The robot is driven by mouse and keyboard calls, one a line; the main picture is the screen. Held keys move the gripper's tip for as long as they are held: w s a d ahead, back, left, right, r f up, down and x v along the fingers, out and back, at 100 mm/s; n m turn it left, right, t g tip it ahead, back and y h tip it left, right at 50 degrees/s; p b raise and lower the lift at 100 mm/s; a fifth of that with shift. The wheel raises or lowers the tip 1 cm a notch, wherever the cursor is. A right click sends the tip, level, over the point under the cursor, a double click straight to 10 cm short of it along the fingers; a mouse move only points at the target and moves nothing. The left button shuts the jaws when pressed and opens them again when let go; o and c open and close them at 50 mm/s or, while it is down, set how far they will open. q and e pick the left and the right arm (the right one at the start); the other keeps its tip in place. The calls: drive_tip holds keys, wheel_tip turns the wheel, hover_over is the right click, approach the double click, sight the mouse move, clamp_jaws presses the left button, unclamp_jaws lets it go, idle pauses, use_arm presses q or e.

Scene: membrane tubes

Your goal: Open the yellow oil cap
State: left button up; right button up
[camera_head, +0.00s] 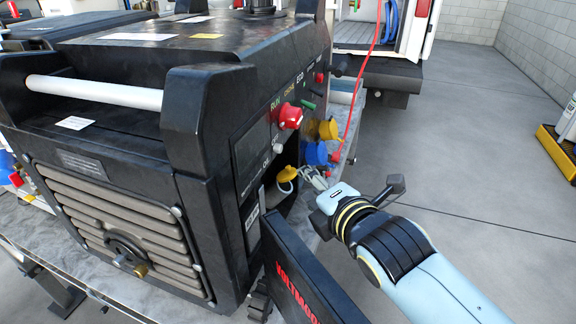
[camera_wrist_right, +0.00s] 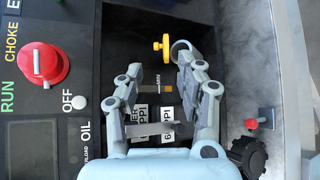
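The yellow oil cap (camera_head: 287,174) sits low in a dark recess on the side of the black generator (camera_head: 200,120). In the right wrist view the yellow cap (camera_wrist_right: 162,45) is small and lies just beyond the fingertips, between their lines. My right gripper (camera_head: 308,177) comes in from the right, close to the cap in the head view. In the wrist view the right gripper (camera_wrist_right: 158,62) has its fingers spread apart with nothing between them. No contact with the cap shows. My left gripper is not in view.
A red RUN knob (camera_head: 289,116), a yellow socket cover (camera_head: 327,130) and a blue one (camera_head: 315,153) are on the panel above the recess. A red cable (camera_head: 361,90) hangs behind. Open floor lies to the right.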

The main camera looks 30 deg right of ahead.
sight(291, 170)
drive_tip(key=x, duration=1)
drive_tip(key=shift+a+b, duration=0.15)
drive_tip(key=shift+b, duration=0.2)
drive_tip(key=shift+c, duration=0.2)
